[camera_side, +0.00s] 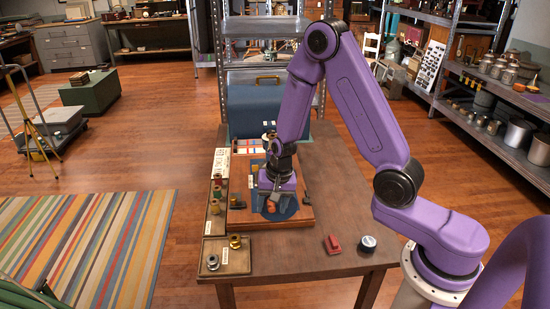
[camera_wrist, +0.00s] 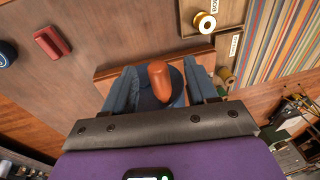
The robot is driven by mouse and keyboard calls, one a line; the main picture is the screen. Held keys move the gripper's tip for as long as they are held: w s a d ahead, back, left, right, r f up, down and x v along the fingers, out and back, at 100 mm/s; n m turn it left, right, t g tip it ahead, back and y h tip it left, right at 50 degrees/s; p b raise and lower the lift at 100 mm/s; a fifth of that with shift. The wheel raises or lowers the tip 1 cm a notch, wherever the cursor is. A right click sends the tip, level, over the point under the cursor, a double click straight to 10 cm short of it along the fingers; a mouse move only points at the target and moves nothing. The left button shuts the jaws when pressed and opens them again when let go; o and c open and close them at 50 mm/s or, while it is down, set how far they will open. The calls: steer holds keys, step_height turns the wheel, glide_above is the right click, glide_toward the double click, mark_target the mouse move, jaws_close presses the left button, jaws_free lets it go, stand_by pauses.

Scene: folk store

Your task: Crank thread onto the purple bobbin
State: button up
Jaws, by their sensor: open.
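My gripper (camera_side: 273,207) is low over a wooden board (camera_side: 240,219) on the table. In the wrist view, my gripper (camera_wrist: 160,84) is open, with a blue finger on each side of an orange-brown crank handle (camera_wrist: 158,80). The handle also shows between the fingers in the side view (camera_side: 270,206). I cannot tell whether either finger touches it. A round dark blue part lies beneath the handle. I cannot make out a purple bobbin in either view; my gripper and arm hide part of the board.
A long tray of bobbins (camera_side: 209,226) lies left of the board. A front tray (camera_side: 222,268) holds a gold and a grey spool. A red block (camera_side: 332,244) and a dark round tin (camera_side: 368,243) sit front right. A blue case (camera_side: 265,104) stands behind. The table's right side is clear.

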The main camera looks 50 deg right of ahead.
steer(key=shift+r, duration=0.1)
step_height(320, 180, up, 9)
steer(key=s, duration=0.1)
steer(key=shift+s+d, duration=0.2)
steer(key=shift+s, duration=0.1)
stand_by(0.8)
steer(key=shift+a, duration=0.1)
steer(key=s+a+r+n+g, duration=0.1)
steer(key=s+a+r+n, duration=0.3)
steer(key=s+a+n, duration=0.5)
steer(key=s+d+r+n, duration=0.2)
steer(key=s+n, duration=0.4)
steer(key=s, duration=0.2)
steer(key=s+d+r+n, duration=0.1)
steer(key=s+d+n, duration=0.1)
steer(key=s+n, duration=0.4)
steer(key=s, duration=0.2)
steer(key=shift+s+r+n+g, duration=0.3)
steer(key=shift+s+r+g, duration=0.05)
steer(key=shift+r+g, duration=0.05)
